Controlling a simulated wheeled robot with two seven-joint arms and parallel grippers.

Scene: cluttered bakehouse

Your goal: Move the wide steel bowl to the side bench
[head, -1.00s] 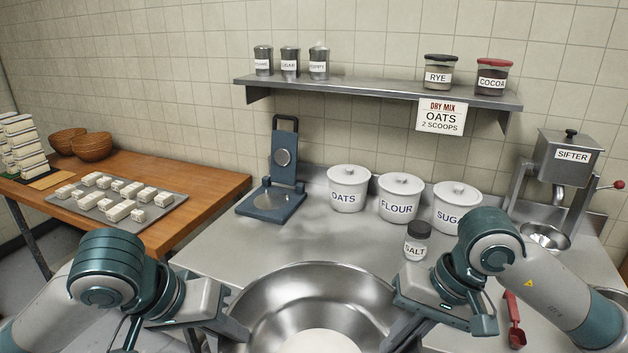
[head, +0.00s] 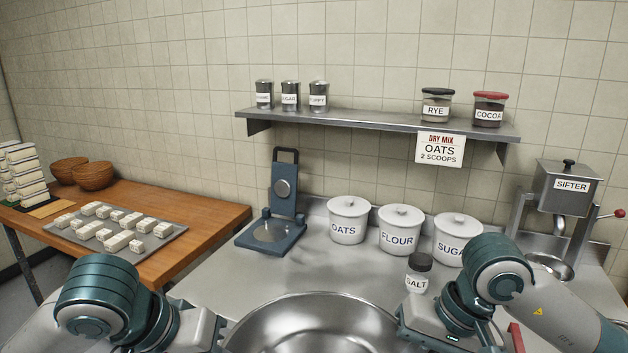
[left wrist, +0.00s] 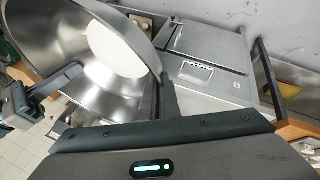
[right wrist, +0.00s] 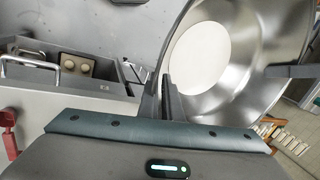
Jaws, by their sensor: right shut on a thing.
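The wide steel bowl (head: 315,325) is at the bottom middle of the head view, over the front of the steel counter. A pale round patch shows in its bottom in the left wrist view (left wrist: 118,48) and right wrist view (right wrist: 200,55). My left gripper (left wrist: 164,98) is shut on its rim at one side. My right gripper (right wrist: 160,98) is shut on the rim at the opposite side. In the head view both sets of fingertips are hidden. The wooden bench (head: 215,212) at the left is likely the side bench. I cannot tell whether the bowl touches the counter.
The wooden bench carries a tray of small pale blocks (head: 160,243), two brown bowls (head: 93,176) and stacked blocks (head: 20,175).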

